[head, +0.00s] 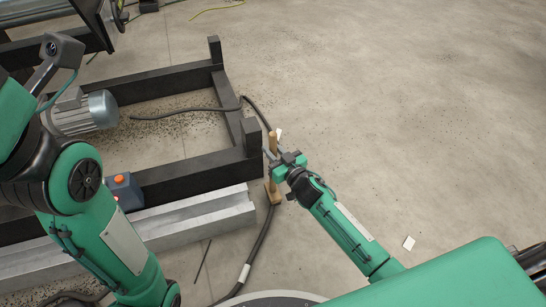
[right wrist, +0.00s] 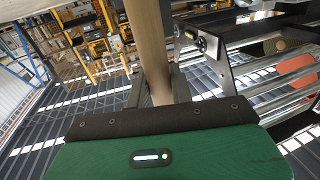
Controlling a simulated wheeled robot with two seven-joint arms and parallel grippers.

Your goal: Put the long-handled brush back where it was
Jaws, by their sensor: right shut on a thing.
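The long-handled brush (head: 272,184) is pale wood and stands roughly upright beside the corner of the black frame in the head view. Its lower end widens into a block near the floor; I cannot tell whether it touches. My right gripper (head: 273,156) is shut on the handle partway up. In the right wrist view the handle (right wrist: 147,48) runs up between the two fingers (right wrist: 158,88). The bristles are not clearly visible. My left arm shows at the left of the head view, but its gripper is not in view.
A black frame (head: 175,82) and a grey metal beam (head: 190,219) lie left of the brush. A dark cable (head: 265,236) runs on the floor close by. A motor (head: 85,113) and a control box with an orange button (head: 122,190) sit left. The floor at right is mostly clear.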

